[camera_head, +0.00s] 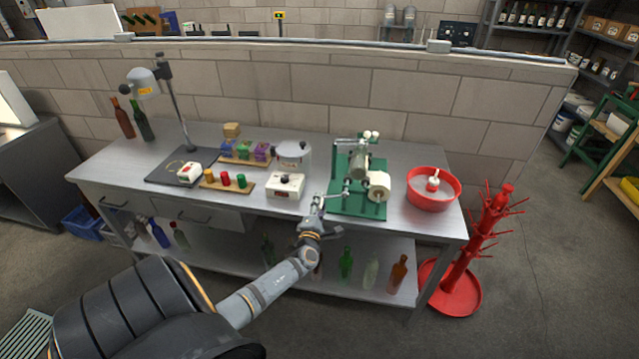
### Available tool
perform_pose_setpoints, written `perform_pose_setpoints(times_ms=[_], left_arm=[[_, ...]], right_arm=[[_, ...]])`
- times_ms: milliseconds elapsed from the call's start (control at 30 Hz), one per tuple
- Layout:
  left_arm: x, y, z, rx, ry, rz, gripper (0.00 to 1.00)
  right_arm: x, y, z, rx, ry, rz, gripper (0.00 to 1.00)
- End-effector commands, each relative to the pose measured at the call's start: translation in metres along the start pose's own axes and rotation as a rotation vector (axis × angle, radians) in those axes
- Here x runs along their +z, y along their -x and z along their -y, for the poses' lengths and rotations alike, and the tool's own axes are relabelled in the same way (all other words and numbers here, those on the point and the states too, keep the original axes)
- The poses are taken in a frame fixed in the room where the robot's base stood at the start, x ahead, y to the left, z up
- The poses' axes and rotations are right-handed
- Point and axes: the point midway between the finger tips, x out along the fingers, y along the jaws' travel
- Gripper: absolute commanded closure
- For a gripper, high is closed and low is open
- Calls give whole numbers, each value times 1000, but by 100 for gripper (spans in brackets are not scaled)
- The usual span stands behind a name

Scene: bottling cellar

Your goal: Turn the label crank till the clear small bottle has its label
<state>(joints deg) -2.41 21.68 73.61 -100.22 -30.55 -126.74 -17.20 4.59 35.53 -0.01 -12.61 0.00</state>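The green labelling machine (376,209) stands on the steel workbench, right of centre. A white label roll (379,187) sits at its front right. A pale, glassy cylinder (359,166), perhaps the clear small bottle, lies across its middle; I cannot make out a label on it. A small metal crank (345,188) shows at the machine's left front side. My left gripper (319,201) is at the bench's front edge, just left of the crank. The fingers are small and overlap the crank area, so contact and opening are unclear. My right gripper is not in view.
A red basin (432,188) stands right of the machine. Several bottles, one green (346,263), stand on the lower shelf. A red bottle tree (478,238) stands at right.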

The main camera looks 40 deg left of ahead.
Motion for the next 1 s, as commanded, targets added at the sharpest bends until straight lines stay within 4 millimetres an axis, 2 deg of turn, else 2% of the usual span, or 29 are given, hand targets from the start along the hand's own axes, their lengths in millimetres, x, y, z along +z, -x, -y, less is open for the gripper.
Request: perform_pose_setpoints(times_ms=[200,300,367,700,833,1000], left_arm=[[-1,1,1,-3,0,-1,59],[-1,8,2,-4,0,-1,59],[-1,17,3,-5,-1,0,59],[-1,96,2,-5,0,-1,59],[0,114,2,-4,-1,0,59],[0,121,0,-1,0,0,59]], right_arm=[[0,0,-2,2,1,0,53],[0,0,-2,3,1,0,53],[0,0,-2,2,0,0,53],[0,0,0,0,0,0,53],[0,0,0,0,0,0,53],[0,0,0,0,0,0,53]])
